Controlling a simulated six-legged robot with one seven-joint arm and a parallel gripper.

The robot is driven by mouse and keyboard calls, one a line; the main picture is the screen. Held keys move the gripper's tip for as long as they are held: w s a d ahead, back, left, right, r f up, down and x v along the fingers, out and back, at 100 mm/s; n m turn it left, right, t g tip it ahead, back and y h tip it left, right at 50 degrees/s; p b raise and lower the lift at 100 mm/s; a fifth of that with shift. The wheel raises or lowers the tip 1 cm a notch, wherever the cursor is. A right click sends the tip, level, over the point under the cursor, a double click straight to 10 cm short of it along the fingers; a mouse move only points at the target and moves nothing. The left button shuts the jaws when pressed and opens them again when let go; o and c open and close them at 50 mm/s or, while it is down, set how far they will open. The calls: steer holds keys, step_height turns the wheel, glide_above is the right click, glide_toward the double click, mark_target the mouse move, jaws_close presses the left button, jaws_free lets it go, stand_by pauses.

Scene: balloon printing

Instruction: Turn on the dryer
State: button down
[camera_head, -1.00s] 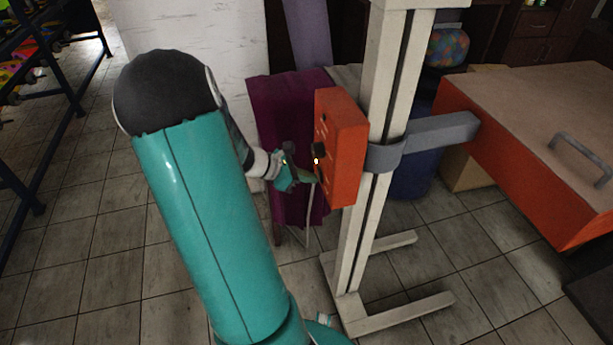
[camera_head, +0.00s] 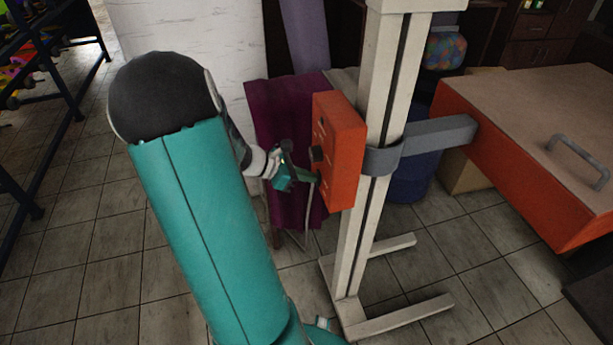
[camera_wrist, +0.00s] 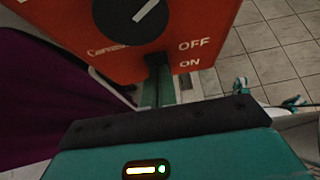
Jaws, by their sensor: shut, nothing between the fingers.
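The dryer's orange control box (camera_head: 340,150) is mounted on a pale upright post. In the wrist view the box face (camera_wrist: 205,22) has a black round knob (camera_wrist: 120,22) with a white pointer line. White "OFF" and "ON" labels sit at its lower right edge. My gripper (camera_head: 314,178) is shut and empty, with its tip at the lower part of the box face. In the wrist view my gripper (camera_wrist: 158,75) reaches a dark spot left of the labels. I cannot tell whether that spot is the switch or a fingertip, or whether they touch.
The post (camera_head: 382,100) stands on a forked floor base (camera_head: 400,312). A grey bracket (camera_head: 430,135) joins it to a large orange-sided panel (camera_head: 530,95) at right. A purple cloth-like sheet (camera_head: 275,115) hangs behind my gripper. Tiled floor is open at left.

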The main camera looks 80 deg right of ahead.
steer(key=f+v, duration=0.1)
steer(key=v, duration=1.2)
steer(key=shift+w+a, duration=0.4)
steer(key=shift+w, duration=0.1)
step_height(320, 180, down, 7)
steer(key=w+a+g+h, duration=0.1)
steer(key=w+g+h, duration=0.1)
steer(key=g+h, duration=0.1)
steer(key=shift+f+g, duration=0.25)
steer(key=shift+g, duration=0.45)
steer(key=shift+s, duration=0.15)
steer(key=x, duration=1.4)
